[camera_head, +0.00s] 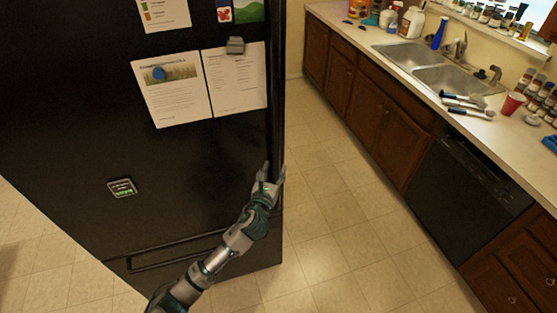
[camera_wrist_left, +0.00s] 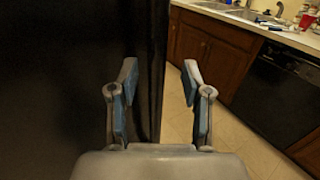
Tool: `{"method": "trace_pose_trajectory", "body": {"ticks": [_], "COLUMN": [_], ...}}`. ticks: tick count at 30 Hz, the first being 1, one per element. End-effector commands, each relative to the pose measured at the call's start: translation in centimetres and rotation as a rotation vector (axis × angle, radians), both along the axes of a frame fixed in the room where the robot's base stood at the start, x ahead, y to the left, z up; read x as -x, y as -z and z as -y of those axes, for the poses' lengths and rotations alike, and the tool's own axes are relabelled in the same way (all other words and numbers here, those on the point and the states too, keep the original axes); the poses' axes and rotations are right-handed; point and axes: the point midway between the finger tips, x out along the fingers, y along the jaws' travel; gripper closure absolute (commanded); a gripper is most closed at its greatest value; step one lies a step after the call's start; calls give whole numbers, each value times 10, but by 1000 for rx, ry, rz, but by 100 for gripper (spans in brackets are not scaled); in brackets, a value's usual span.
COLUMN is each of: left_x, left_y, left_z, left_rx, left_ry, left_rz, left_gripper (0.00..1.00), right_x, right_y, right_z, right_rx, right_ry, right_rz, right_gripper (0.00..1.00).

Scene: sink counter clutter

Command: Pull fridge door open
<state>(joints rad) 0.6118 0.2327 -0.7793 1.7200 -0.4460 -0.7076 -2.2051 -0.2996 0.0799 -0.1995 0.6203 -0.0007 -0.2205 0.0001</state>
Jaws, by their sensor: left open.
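The black fridge door (camera_head: 190,150) fills the left of the head view, with papers and magnets on its front. It also shows as a dark panel in the left wrist view (camera_wrist_left: 60,80). A long upright dark strip (camera_head: 277,90) runs along its right edge; I cannot tell whether this is the handle. My left gripper (camera_head: 274,170) is at the lower part of this edge, fingers pointing up. In the left wrist view its open fingers (camera_wrist_left: 160,72) stand to either side of the dark edge, with nothing visibly clamped. Whether they touch it is unclear. My right gripper is out of view.
A counter (camera_head: 520,145) with brown cabinets (camera_head: 365,115) runs along the right, holding a sink (camera_head: 440,72), a red cup (camera_head: 512,104) and several bottles. A black dishwasher (camera_head: 465,195) is below. Tiled floor (camera_head: 340,230) between fridge and counter is clear.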

Motion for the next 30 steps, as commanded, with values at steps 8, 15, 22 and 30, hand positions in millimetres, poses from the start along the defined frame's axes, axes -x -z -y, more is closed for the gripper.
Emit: {"method": "trace_pose_trajectory", "body": {"ticks": [8,15,22,30], "left_x": [-41,-47,-47,-47], "left_y": [1,0,1,1], "left_z": [11,14,14,14], "left_rx": [1,0,0,1], "left_ry": [-1,0,0,1], "left_rz": [-1,-1,-1,-1], "left_gripper": [51,51,69,100], "right_x": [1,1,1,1], "right_y": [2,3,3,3], "right_z": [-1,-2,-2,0], "right_rx": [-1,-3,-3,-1], "right_ry": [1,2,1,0], "right_rz": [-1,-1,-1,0], "right_gripper": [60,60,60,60]}}
